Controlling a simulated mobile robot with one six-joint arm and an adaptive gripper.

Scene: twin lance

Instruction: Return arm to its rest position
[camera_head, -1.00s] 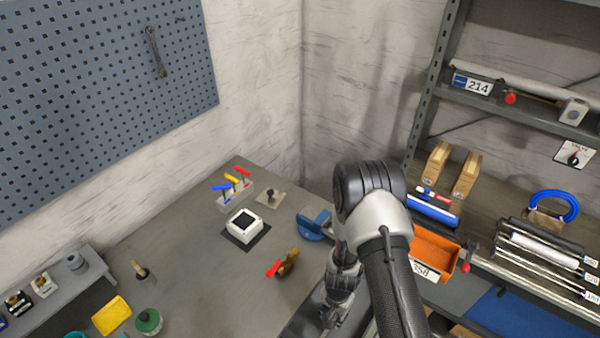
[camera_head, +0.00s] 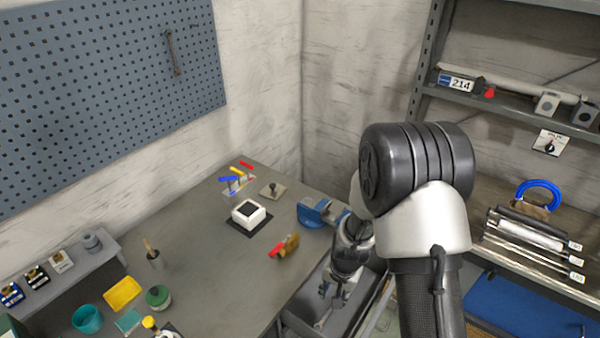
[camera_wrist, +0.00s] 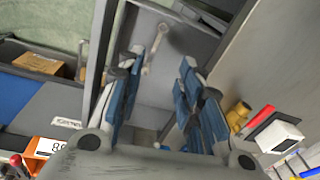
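My arm reaches down at the right of the workbench in the head view, its dark elbow large and near the camera. My gripper (camera_head: 335,290) points down over an open grey drawer (camera_head: 297,322) at the bench's right side. In the wrist view my gripper (camera_wrist: 157,95) has its two blue-padded fingers spread apart, with nothing held between them. A metal wrench (camera_wrist: 154,48) lies in the drawer beyond the fingertips; it also shows in the head view (camera_head: 324,316), below my gripper.
On the bench are a white box (camera_head: 249,213), a blue vise (camera_head: 318,213), a brass valve with red handle (camera_head: 286,246), a yellow tray (camera_head: 122,293) and a green jar (camera_head: 158,297). Shelving with a blue hose (camera_head: 540,193) stands at right. The bench's middle is clear.

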